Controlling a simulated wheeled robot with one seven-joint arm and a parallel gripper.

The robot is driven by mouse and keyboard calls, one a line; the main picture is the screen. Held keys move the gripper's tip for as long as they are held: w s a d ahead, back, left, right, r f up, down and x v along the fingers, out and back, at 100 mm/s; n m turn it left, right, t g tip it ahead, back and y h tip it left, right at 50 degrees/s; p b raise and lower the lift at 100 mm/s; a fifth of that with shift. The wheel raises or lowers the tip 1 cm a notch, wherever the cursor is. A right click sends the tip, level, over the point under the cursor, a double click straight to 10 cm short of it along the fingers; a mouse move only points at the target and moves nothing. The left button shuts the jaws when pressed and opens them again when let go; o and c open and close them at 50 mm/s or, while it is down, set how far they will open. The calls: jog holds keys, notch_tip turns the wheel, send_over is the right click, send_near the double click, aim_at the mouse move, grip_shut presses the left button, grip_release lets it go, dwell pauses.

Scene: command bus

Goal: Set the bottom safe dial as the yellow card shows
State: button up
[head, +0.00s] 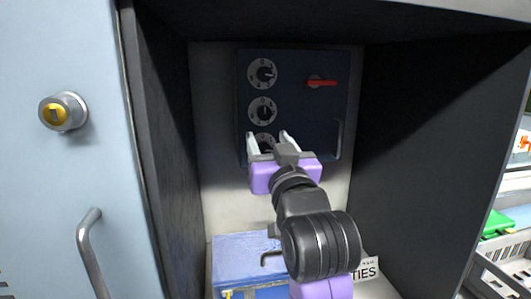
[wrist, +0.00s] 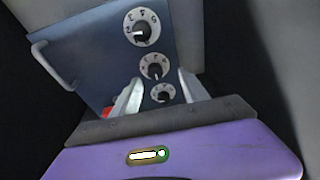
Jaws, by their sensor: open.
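The dark blue safe door (head: 290,120) carries three round white-faced dials in a column at its left. The bottom dial (head: 265,138) is partly hidden by my gripper (head: 268,141), which is open in front of it. In the wrist view the safe appears upside down, and the bottom dial (wrist: 141,27) is the largest, at the top, with a black knob and numbers around it. My gripper (wrist: 160,78) has its fingers apart there, with nothing between them seen to be gripped. I cannot make out a yellow card in either view.
Above are the middle dial (head: 262,110) and top dial (head: 263,73). A red lever (head: 320,83) and a grey handle (head: 338,138) are at the door's right. Dark walls flank the recess. A blue box (head: 240,250) lies below; a sign (head: 366,271) stands beside it.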

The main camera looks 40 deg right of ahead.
aim_at(265, 151)
jog(key=w+d+f, duration=0.1)
jog(key=w+d, duration=0.1)
jog(key=w+d+f+g+p, duration=0.1)
jog(key=w+f, duration=0.1)
jog(key=w+d+f+g+y, duration=0.1)
jog(key=w+d+f, duration=0.1)
jog(key=shift+w+d+f+p, duration=0.1)
jog(key=shift+w+d+p, duration=0.2)
jog(key=shift+d, duration=0.05)
dwell(0.3)
grip_shut()
